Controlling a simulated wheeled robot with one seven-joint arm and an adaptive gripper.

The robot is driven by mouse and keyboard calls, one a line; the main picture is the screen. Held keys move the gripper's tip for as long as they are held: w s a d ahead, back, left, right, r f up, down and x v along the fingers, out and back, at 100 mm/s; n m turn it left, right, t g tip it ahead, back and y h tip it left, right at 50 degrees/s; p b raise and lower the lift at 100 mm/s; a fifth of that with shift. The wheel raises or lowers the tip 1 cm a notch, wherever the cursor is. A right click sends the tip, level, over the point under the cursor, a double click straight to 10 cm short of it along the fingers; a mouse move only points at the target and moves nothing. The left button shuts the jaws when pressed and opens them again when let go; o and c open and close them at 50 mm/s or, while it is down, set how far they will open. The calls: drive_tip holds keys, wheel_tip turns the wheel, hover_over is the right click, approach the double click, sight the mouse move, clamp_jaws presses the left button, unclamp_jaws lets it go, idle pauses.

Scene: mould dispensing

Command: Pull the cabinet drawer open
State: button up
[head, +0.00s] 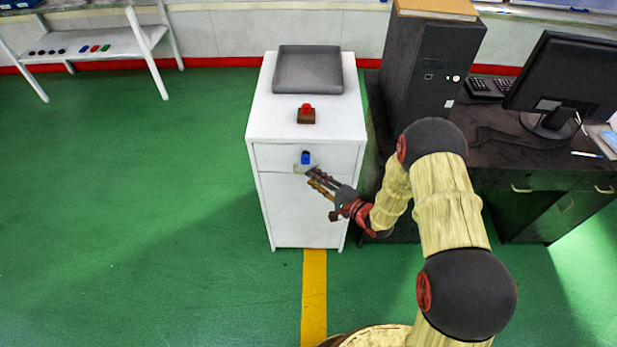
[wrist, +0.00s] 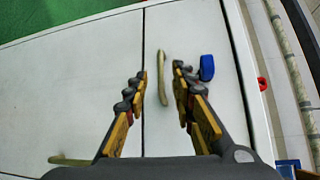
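The white cabinet (head: 355,125) stands left of the desk, its drawer front (head: 340,160) flush with the body, so the drawer looks shut. The drawer's pale handle (wrist: 163,78) shows in the wrist view between my fingers; in the head view the handle (head: 303,168) is partly covered by my gripper. My gripper (head: 316,178) is at the drawer front. In the wrist view my gripper (wrist: 160,88) is open, one finger on each side of the handle, with a gap on both sides. A small blue piece (wrist: 206,68) is beside the handle, just above it in the head view.
A grey tray (head: 308,70) and a red piece (head: 307,107) on a brown block (head: 306,118) are on the cabinet top. A lower handle (wrist: 70,160) is on the cabinet door. A desk (head: 500,150) with computer tower (head: 430,65) stands right. Green floor left is clear.

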drive_tip(key=x, duration=0.3)
drive_tip(key=shift+w+b, duration=0.1)
drive_tip(key=shift+b, duration=0.3)
drive_tip(key=shift+c, duration=0.6)
clamp_jaws()
